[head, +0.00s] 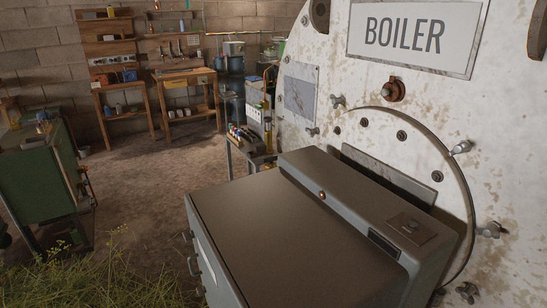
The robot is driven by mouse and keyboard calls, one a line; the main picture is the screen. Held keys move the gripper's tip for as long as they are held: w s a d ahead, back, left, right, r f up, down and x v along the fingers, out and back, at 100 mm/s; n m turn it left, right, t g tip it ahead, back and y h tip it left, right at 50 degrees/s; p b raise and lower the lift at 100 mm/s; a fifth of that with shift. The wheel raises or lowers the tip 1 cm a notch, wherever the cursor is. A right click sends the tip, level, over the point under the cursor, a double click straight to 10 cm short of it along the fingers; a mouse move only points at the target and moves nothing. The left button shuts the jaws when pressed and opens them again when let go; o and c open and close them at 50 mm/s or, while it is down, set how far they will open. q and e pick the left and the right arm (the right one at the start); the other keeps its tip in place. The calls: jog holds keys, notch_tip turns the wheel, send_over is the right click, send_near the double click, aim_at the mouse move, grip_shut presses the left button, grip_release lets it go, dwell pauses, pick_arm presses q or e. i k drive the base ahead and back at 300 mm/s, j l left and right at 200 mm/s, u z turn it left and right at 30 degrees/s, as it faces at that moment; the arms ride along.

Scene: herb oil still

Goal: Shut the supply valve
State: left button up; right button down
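I cannot make out a supply valve for certain in the head view. The large whitish boiler (340,75) with worn paint fills the right side and bears a "BOILER" sign (410,38). A small rust-brown round fitting (395,90) sits on its face below the sign; I cannot tell what it is. Several wing-nut clamps (460,148) surround the round hatch. Neither of my grippers is in view.
A dark grey box-like unit (290,235) stands close in front of the boiler. A green cabinet (40,180) is at the left, with cut herbs (100,285) below it. Wooden shelves (110,75) line the back wall. Bare floor (135,190) lies between.

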aim_at(270, 160)
jog(key=j+z, duration=0.1)
jog(key=z, duration=0.35)
jog(key=i+j+z, duration=0.1)
jog(key=z, duration=0.35)
jog(key=j+z, duration=0.2)
jog(key=z, duration=0.2)
jog(key=j+z, duration=0.2)
jog(key=j, duration=0.3)
jog(key=j+z, duration=0.15)
jog(key=j, duration=0.4)
jog(key=k+j+z, duration=0.2)
jog(key=j, duration=0.3)
jog(key=j+z, duration=0.15)
jog(key=j, duration=0.4)
jog(key=k+j+z, duration=0.2)
jog(key=j, duration=0.25)
jog(key=i+j, duration=0.05)
jog(key=i, duration=0.05)
